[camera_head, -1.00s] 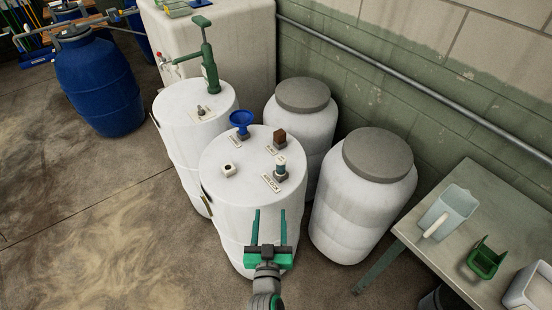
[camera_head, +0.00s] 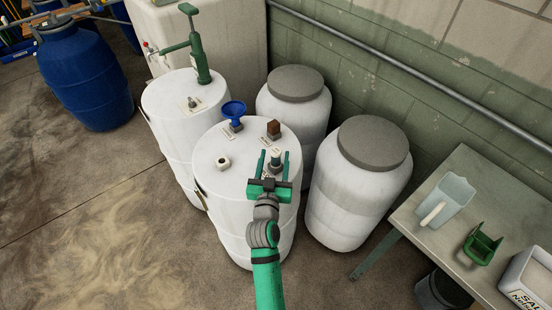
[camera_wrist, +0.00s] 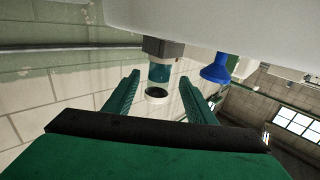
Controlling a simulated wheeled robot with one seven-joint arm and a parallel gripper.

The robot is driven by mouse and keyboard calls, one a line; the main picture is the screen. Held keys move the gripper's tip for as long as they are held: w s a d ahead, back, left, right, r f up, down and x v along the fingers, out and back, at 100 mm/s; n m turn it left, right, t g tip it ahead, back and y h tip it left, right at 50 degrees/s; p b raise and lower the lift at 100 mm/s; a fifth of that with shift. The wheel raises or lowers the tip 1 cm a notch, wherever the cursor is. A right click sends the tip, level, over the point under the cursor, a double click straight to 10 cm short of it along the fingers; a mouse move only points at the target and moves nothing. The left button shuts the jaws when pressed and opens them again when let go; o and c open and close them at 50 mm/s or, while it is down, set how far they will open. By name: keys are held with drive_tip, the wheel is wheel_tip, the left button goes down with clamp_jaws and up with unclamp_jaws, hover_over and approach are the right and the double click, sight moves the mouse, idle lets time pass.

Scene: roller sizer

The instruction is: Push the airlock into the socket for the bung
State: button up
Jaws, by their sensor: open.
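The airlock, a small teal cylinder with a pale rim (camera_head: 276,153), stands upright in a grey block on the front white drum's lid. It also shows in the wrist view (camera_wrist: 160,73), upside down, with its grey block (camera_wrist: 163,48) above it. My gripper (camera_head: 275,158) is open, with its fingers on either side of the airlock; in the wrist view there are gaps between it and both fingers (camera_wrist: 158,80). A white socket (camera_head: 223,163) with a dark hole sits at the lid's left and looks empty. My gripper partly hides the airlock's label.
A drum with a green pump (camera_head: 202,65) is behind left.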

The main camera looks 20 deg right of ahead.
drive_tip(key=x, duration=0.5)
drive_tip(key=shift+d+r, duration=0.15)
drive_tip(key=shift+d, duration=0.1)
drive_tip(key=shift+a, duration=0.1)
drive_tip(key=c, duration=1.1)
